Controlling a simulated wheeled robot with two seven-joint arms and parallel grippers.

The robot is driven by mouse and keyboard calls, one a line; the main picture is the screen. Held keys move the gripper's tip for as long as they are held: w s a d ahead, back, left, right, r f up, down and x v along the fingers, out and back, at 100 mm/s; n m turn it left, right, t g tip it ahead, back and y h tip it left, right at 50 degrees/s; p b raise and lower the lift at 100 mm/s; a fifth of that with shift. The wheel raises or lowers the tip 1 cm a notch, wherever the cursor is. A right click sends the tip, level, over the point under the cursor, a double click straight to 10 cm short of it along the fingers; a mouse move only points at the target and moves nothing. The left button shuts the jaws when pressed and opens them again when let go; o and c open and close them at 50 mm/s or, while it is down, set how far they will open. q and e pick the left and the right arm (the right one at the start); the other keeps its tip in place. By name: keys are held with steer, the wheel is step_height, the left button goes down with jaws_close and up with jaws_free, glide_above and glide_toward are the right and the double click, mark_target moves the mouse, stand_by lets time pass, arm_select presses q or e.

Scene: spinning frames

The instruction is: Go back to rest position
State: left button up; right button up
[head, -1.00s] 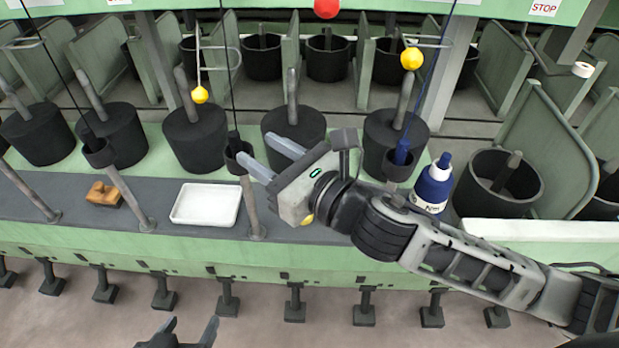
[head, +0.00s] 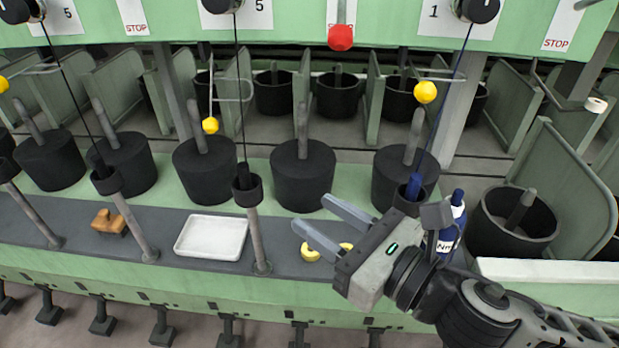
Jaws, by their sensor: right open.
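My right gripper (head: 333,218) is open with nothing between its two fingers. It hangs above the front ledge of the spinning frame (head: 278,262), and its arm comes in from the lower right. A yellow object (head: 311,252) lies on the ledge below the fingers, partly hidden by the gripper. A blue bottle (head: 458,215) with a white label stands behind my right wrist, partly hidden. My left gripper is not in the view.
A white tray (head: 212,238) and a small orange-brown object (head: 108,221) lie on the ledge to the left. Angled posts (head: 256,235) rise along the ledge. Black cans (head: 302,178) stand behind.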

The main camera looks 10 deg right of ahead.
steer(key=s+d+f+n+g+h, duration=0.2)
steer(key=s+f+n+h, duration=0.1)
steer(key=f+n, duration=0.8)
steer(key=s+d+f+n+g+h, duration=0.2)
steer(key=f+n+h, duration=0.2)
steer(key=f+n, duration=0.8)
steer(key=n+p, duration=0.1)
steer(key=n, duration=0.7)
steer(key=shift+s+d+f, duration=0.2)
steer(key=shift+s, duration=0.2)
stand_by(0.4)
